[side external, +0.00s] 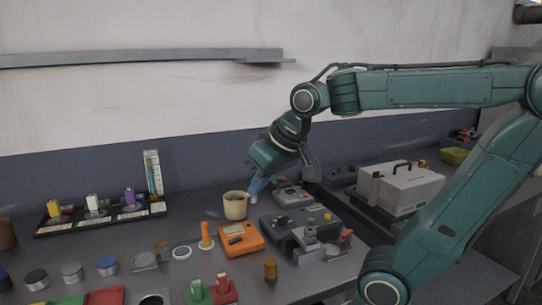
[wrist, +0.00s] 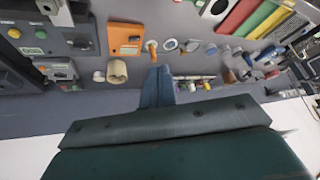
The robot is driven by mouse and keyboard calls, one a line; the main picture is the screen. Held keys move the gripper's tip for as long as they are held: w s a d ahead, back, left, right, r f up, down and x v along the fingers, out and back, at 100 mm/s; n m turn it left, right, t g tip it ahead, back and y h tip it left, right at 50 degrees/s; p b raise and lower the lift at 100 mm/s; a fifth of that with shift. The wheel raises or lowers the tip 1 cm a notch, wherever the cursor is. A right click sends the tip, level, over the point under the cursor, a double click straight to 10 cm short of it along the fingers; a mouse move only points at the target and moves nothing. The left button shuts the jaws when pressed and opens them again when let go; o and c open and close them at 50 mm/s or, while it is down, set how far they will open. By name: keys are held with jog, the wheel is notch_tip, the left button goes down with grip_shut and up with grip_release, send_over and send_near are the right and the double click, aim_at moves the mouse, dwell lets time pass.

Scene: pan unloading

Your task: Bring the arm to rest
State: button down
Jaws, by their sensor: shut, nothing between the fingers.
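My gripper (side external: 256,188) is at the middle of the side external view, reaching down and to the left over the bench. Its fingertips are just above and beside a beige pot (side external: 235,205). In the wrist view my gripper (wrist: 158,72) shows its fingers together with nothing between them. The beige pot (wrist: 117,71) lies to the left of the fingers there. I cannot tell whether the fingers touch the pot. No pan can be made out for certain.
An orange box (side external: 240,240) stands in front of the pot. Grey control boxes (side external: 285,222) are to the right. A black tray (side external: 100,220) with coloured items is at the left. A white case (side external: 400,188) stands at the back right. A wall shelf (side external: 140,57) is above.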

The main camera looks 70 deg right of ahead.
jog(key=s+a+f+n+y, duration=0.1)
jog(key=s+a+f+n, duration=0.2)
jog(key=s, duration=0.5)
jog(key=shift+a+f+n, duration=0.25)
jog(key=shift+a+n, duration=0.05)
jog(key=shift+a, duration=0.4)
